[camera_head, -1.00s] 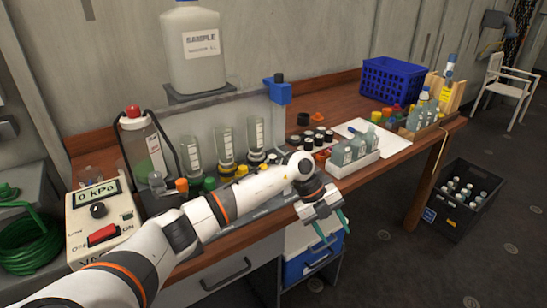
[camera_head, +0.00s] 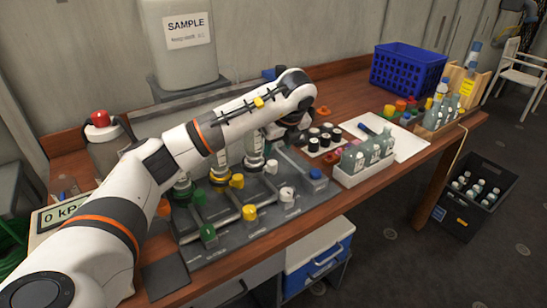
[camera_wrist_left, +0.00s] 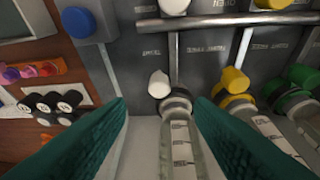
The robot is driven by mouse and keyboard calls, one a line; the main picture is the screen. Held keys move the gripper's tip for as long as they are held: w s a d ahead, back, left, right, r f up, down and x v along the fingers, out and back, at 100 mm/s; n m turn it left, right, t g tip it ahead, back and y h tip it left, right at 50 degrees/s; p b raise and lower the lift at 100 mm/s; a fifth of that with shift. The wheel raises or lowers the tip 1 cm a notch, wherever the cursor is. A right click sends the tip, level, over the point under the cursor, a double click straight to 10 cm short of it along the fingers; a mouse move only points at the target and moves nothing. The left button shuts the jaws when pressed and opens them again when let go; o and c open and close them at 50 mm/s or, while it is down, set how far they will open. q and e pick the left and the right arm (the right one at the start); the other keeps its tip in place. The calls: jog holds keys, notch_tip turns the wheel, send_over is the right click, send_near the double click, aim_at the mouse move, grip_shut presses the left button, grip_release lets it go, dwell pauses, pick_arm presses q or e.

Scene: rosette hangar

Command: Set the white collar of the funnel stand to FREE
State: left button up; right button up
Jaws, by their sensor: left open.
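The funnel stand (camera_head: 270,212) is a grey panel with pipes, valves and clear graduated funnels on the bench. Its white collar (camera_wrist_left: 159,84) shows in the left wrist view as a white knob beside a dark ring on the neck of a funnel (camera_wrist_left: 180,145). It also shows in the head view (camera_head: 271,166). My left gripper (camera_wrist_left: 160,108) is open, with its teal fingers on either side of the white collar's funnel and nothing held between them. Its fingertips are largely hidden in the head view. I cannot read the collar's setting. My right gripper is not in view.
The yellow collar (camera_wrist_left: 235,82) and green collar (camera_wrist_left: 302,78) stand to the right in the wrist view. A blue knob (camera_wrist_left: 78,22) and black-capped vials (camera_wrist_left: 70,99) are on the left. A bottle tray (camera_head: 365,173) and blue basket (camera_head: 408,70) stand along the bench.

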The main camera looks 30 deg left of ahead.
aim_at(272, 163)
pick_arm(q)
jog(key=x, duration=0.4)
jog(key=p+x, duration=0.1)
jog(key=x, duration=0.3)
jog(key=shift+w+f, duration=0.1)
jog(key=shift+f, duration=0.15)
jog(key=shift+a+f, duration=0.15)
jog(key=shift+f, duration=0.05)
jog(key=shift+c, duration=1.2)
grip_shut()
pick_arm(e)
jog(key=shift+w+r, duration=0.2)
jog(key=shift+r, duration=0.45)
